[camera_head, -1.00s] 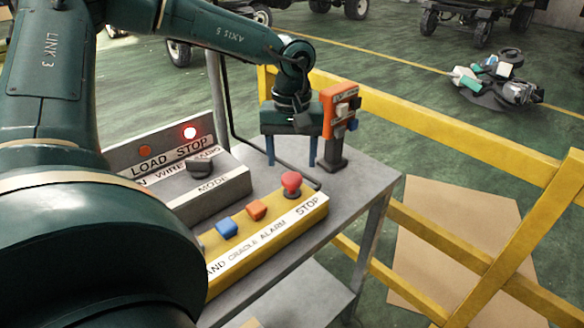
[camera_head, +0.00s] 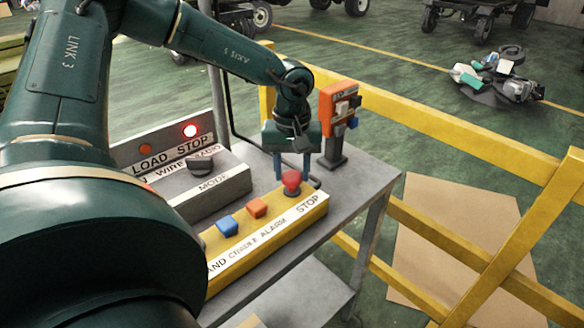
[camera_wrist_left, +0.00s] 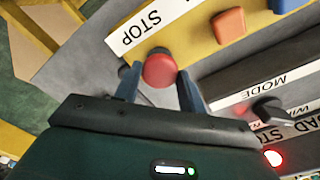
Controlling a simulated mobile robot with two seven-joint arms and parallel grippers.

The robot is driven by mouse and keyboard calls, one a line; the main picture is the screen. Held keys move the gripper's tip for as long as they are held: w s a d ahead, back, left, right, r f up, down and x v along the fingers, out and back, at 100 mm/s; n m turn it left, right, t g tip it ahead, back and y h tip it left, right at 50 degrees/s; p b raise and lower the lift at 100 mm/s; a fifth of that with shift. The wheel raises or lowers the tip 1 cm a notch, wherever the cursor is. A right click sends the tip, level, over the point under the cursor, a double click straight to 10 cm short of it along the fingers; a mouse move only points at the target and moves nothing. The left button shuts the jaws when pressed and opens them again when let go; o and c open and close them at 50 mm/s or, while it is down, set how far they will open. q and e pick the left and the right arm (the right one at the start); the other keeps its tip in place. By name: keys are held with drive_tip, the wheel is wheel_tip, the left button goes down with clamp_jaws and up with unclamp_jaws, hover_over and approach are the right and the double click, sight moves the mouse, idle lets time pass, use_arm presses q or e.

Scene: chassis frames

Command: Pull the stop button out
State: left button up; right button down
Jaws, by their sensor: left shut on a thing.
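The red stop button (camera_head: 291,181) is a mushroom knob at the right end of the yellow control box (camera_head: 262,241), beside the word STOP. My left gripper (camera_head: 292,176) points down over it, with one blue finger on each side of the knob. In the left wrist view the red knob (camera_wrist_left: 159,70) sits between the two finger ends (camera_wrist_left: 158,84), and the gripper is shut on it. My right gripper is not in view.
An orange button (camera_head: 257,208) and a blue button (camera_head: 227,226) share the box. A grey mode panel (camera_head: 210,188) with a black knob and a lit red lamp (camera_head: 190,131) stands behind left. An orange switch unit (camera_head: 338,110) stands close behind the gripper. Yellow railing (camera_head: 440,135) runs right.

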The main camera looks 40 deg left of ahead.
sight(292, 175)
use_arm(q)
clamp_jaws()
drive_tip(key=shift+w+r+b, duration=0.1)
drive_tip(key=shift+r+b, duration=0.35)
drive_tip(key=shift+r, duration=0.4)
drive_tip(key=o, duration=0.6)
unclamp_jaws()
drive_tip(key=shift+o, duration=0.2)
wheel_tip(292, 175, up, 13)
drive_tip(key=shift+b, duration=0.45)
